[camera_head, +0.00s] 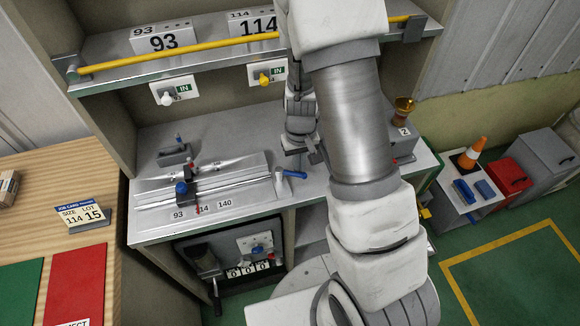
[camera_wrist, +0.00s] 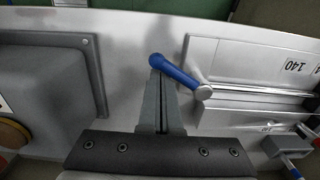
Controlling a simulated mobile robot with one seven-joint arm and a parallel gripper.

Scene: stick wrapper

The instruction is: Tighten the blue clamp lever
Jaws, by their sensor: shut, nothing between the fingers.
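The blue clamp lever (camera_head: 294,174) sits at the right end of the metal fixture on the workbench. In the head view my gripper (camera_head: 314,156) is small and partly hidden by my arm, just above and right of the lever.
The metal fixture (camera_head: 235,180) carries size labels 93, 114 and 140. A shelf with a yellow rail (camera_head: 190,56) spans above. A job card (camera_head: 83,213) stands on the wooden table at left.

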